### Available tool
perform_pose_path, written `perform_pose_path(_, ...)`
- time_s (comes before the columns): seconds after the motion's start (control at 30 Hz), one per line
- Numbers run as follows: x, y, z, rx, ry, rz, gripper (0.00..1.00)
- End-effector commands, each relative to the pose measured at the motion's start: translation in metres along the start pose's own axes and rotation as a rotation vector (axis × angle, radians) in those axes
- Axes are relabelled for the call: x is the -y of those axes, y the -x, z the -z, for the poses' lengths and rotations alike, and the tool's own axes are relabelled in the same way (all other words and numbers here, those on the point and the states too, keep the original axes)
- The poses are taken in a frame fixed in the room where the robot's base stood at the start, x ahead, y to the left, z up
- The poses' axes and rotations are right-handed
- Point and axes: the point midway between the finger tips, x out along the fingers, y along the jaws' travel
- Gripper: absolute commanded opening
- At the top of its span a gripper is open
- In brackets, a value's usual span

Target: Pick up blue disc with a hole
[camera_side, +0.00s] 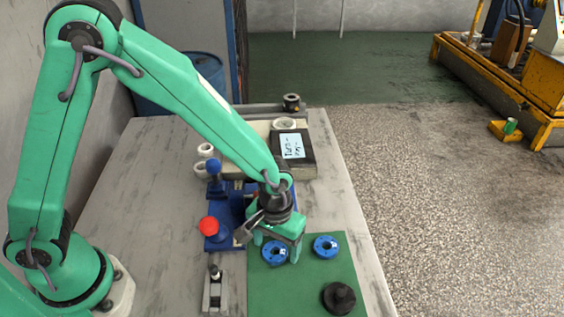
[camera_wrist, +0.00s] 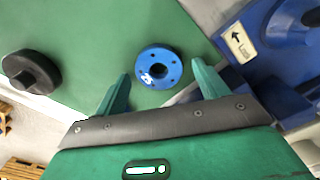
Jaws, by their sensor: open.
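Two blue discs with holes lie flat on the green mat (camera_side: 300,287) in the side view. The left blue disc (camera_side: 275,253) is under my gripper (camera_side: 277,247), between its fingers in that view. The right blue disc (camera_side: 326,246) lies a little apart from it. In the wrist view one blue disc (camera_wrist: 159,67) shows its centre hole and small holes around it, with a white mark. The two green fingers stand open on either side, with gaps, and hold nothing. I cannot tell their height above the disc.
A black round part with a knob (camera_side: 339,297) lies at the mat's front right; it also shows in the wrist view (camera_wrist: 32,72). A blue fixture (camera_side: 225,210) with a red knob (camera_side: 208,226) stands left of my gripper.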

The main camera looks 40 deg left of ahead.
Motion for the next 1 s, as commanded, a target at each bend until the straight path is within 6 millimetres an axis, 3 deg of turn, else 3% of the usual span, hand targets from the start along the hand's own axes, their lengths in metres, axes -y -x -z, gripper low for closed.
perform_pose_path(0.37,0.0000,0.0003,0.0001,0.000,0.000,0.000,0.73)
perform_pose_path(0.67,0.0000,0.0003,0.0001,0.000,0.000,0.000,0.18)
perform_pose_path(1.0,-0.0003,0.0026,0.0004,-0.001,0.000,-0.001,0.18)
